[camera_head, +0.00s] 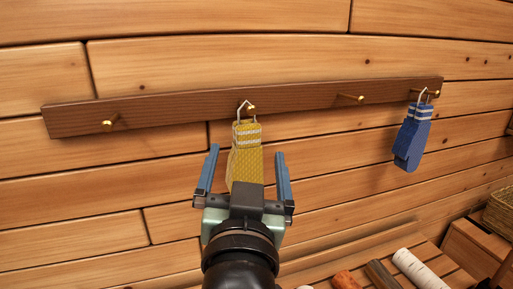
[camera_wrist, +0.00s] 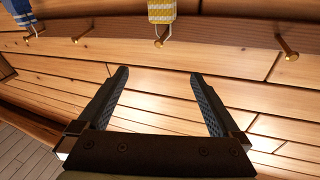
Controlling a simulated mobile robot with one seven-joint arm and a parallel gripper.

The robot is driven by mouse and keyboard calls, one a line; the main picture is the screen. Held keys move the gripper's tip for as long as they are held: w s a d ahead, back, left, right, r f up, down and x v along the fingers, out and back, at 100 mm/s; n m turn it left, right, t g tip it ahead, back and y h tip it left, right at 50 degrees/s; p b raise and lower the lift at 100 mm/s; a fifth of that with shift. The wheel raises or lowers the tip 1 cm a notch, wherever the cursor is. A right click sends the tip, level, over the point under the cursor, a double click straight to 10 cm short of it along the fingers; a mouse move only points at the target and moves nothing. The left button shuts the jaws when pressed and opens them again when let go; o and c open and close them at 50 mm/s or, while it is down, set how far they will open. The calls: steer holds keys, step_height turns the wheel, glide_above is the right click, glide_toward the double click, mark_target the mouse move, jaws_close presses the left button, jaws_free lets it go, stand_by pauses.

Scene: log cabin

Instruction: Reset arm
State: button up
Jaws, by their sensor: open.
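My gripper (camera_head: 246,172) is open in front of the plank wall, just below the dark peg rail (camera_head: 300,97). In the head view its two blue fingers stand to either side of the lower part of a yellow knitted item with white stripes (camera_head: 248,140). That item hangs by a white loop from a brass peg (camera_head: 250,107). In the wrist view nothing lies between the open fingers (camera_wrist: 158,90), and the yellow item (camera_wrist: 162,10) is beyond the fingertips. The lower end of the yellow item is hidden behind my gripper in the head view.
A blue striped knitted item (camera_head: 412,137) hangs from the right peg. A left peg (camera_head: 107,124) and another peg (camera_head: 360,98) are bare. Logs (camera_head: 418,268) lie on a slatted wooden surface at lower right, near a wicker basket (camera_head: 500,210). The wall at left is clear.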

steer(key=s+d+r+n+t+p, duration=0.1)
steer(key=s+r+t, duration=0.4)
steer(key=r, duration=0.7)
steer(key=s+r+n+t+p, duration=0.1)
steer(key=s+r+t, duration=0.2)
steer(key=s+r, duration=0.65)
step_height(320, 180, up, 15)
steer(key=w+p, duration=0.2)
steer(key=p, duration=1.1)
steer(key=shift+w+p, duration=0.25)
steer(key=shift+p, duration=0.1)
steer(key=shift+d+f, duration=0.1)
